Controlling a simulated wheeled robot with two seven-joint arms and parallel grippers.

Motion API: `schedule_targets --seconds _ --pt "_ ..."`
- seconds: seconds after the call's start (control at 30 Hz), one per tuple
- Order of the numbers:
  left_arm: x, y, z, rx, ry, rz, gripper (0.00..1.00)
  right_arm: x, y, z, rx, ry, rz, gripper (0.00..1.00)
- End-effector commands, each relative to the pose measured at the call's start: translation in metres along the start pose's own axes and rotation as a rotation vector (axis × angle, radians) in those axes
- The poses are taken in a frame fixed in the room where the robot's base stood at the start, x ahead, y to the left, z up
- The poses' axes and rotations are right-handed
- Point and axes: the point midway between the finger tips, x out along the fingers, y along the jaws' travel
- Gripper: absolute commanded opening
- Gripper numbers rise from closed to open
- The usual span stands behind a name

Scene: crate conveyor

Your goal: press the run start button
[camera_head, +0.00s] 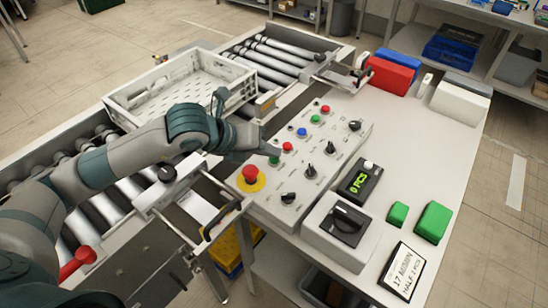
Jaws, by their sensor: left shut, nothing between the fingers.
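A light grey control panel (318,178) lies on the white table and carries several buttons, knobs and switches. A green button (274,161) sits near its left edge, with a red button (287,146) just beyond it. A second green button (315,118) and a second red button (325,109) are farther back, with a blue button (302,132) between the pairs. The labels are too small to read. My left gripper (270,152) is shut and empty, its tip right at the nearer green button; I cannot tell whether it touches. My right gripper is not in view.
A red emergency knob on a yellow disc (250,180) is close to the gripper. A white crate (182,88) stands on the roller conveyor behind my arm. A counter display (361,184), a rotary switch box (340,226) and green blocks (433,222) are on the right.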

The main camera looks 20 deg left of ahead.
Motion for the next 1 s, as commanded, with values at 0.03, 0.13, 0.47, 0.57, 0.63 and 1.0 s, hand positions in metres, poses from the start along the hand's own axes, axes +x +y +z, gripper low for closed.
schedule_targets --seconds 0.03,0.13,0.47,0.57,0.63,1.0 --pt "0.001 0.001 -0.001 0.000 0.001 0.000 0.00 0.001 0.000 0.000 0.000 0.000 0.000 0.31" --pt "0.001 0.001 -0.002 0.000 0.001 0.000 0.00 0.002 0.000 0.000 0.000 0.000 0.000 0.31" --pt "0.004 0.003 -0.004 0.000 0.002 0.001 0.00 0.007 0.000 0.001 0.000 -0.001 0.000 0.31" --pt "0.005 0.004 -0.004 0.000 0.002 0.001 0.00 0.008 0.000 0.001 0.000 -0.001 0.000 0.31" --pt "0.006 0.005 -0.005 0.000 0.002 0.002 0.00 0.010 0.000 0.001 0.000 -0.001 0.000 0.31" --pt "0.010 0.008 -0.008 -0.001 0.002 0.003 0.00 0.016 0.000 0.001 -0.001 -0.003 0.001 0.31"
